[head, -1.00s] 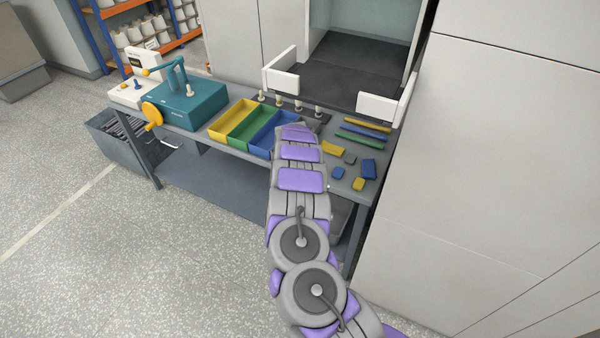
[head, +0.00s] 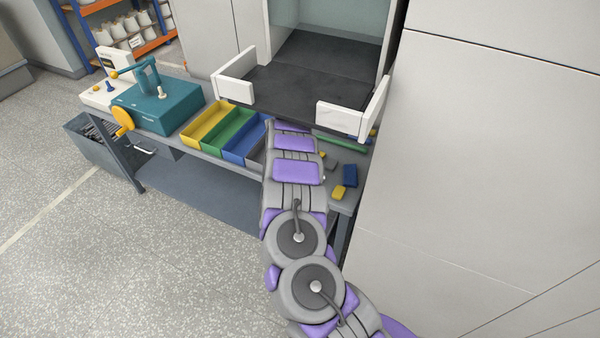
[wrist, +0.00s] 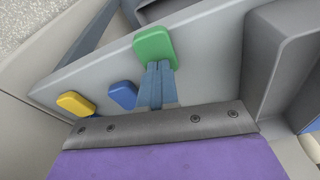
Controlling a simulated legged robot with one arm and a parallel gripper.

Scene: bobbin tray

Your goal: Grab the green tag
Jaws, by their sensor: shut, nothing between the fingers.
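The green tag (wrist: 154,44) shows in the wrist view as a rounded block on the grey bench surface, just beyond my fingertips. My gripper (wrist: 158,68) is shut with nothing held; its blue-grey fingers lie side by side, and their tips overlap the tag's near edge in the picture. I cannot tell whether they touch it. A blue tag (wrist: 122,95) and a yellow tag (wrist: 76,104) lie to the left. In the head view my arm hides the gripper, and I cannot make out the green tag.
A black platform (head: 290,95) with white end plates (head: 340,118) overhangs the bench behind my arm. Yellow, green and blue bins (head: 203,124) stand left of my arm. A teal machine (head: 162,108) is farther left. A tall pale cabinet (head: 480,160) bounds the right.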

